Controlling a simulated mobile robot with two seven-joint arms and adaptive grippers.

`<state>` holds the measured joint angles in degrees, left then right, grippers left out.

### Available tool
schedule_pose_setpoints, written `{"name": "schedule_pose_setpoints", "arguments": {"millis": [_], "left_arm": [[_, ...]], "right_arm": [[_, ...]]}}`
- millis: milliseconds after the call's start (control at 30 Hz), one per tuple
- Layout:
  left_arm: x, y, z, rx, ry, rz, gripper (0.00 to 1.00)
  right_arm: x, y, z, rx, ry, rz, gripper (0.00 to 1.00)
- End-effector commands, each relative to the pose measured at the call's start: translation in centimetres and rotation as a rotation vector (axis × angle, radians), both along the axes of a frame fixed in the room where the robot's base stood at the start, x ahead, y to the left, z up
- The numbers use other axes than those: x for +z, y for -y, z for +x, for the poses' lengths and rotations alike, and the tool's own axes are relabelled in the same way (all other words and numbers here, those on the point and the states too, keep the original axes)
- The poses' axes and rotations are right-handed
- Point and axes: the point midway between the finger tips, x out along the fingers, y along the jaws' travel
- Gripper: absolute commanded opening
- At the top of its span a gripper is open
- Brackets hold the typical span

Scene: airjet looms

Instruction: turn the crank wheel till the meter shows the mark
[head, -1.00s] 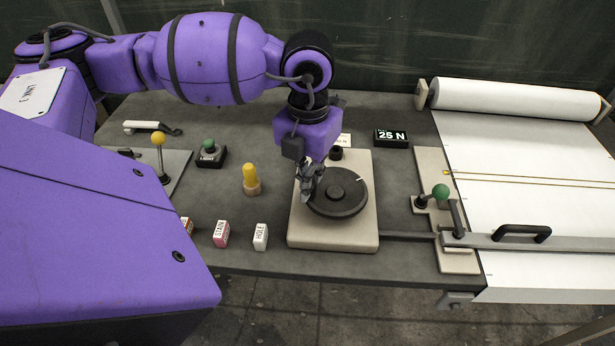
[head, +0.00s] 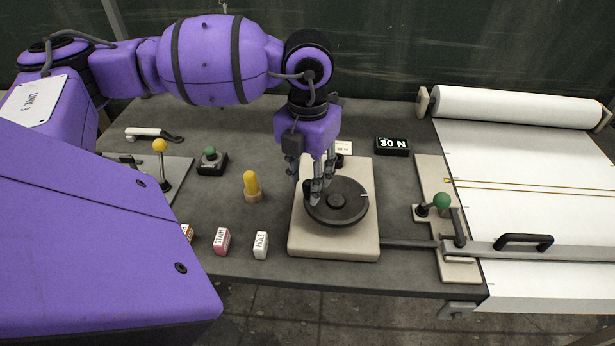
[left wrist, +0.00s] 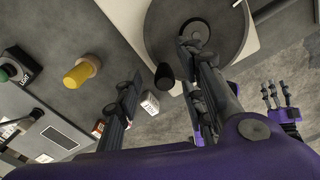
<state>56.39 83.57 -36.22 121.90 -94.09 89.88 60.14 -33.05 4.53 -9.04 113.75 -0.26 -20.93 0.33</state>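The dark crank wheel (head: 350,208) lies flat on a beige base (head: 305,240), with a white line at its right rim. The meter (head: 392,146) reads 30 N. A small white card (head: 343,147) behind the wheel appears to read 30 N. My left gripper (head: 306,178) is over the wheel's left side with its fingers spread. In the left wrist view, a black knob (left wrist: 164,76), apparently the crank handle, shows between the spread fingers, apart from both.
Left of the wheel stand a yellow peg (head: 252,185), a green-knobbed switch (head: 211,160), a yellow-knobbed lever (head: 160,147) and the STAIN (head: 221,241) and HOLE (head: 261,245) blocks. Right are a green-knobbed lever (head: 441,202) and the white cloth (head: 530,170) with its black-handled bar (head: 523,240).

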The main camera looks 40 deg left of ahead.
Motion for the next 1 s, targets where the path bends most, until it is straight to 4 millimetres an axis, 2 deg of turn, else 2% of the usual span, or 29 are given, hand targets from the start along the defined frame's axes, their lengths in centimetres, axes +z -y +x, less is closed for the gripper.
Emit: {"name": "schedule_pose_setpoints", "arguments": {"millis": [100, 500, 833, 1000], "left_arm": [[1.7, 0.0, 0.1, 0.001, 0.007, 0.001, 0.37], [5.4, 0.0, 0.0, -0.001, 0.006, 0.0, 0.37], [5.4, 0.0, 0.0, 0.0, 0.001, 0.0, 0.37], [7.0, 0.0, 0.1, 0.0, 0.004, 0.002, 0.37]], "right_arm": [[1.2, 0.0, 0.9, 0.0, 0.021, 0.0, 0.46], [4.2, -0.1, 3.4, 0.001, 0.08, 0.001, 0.46], [3.7, -0.1, 2.9, 0.001, 0.066, 0.001, 0.46], [3.7, -0.1, 2.9, 0.001, 0.068, 0.001, 0.46]]}}
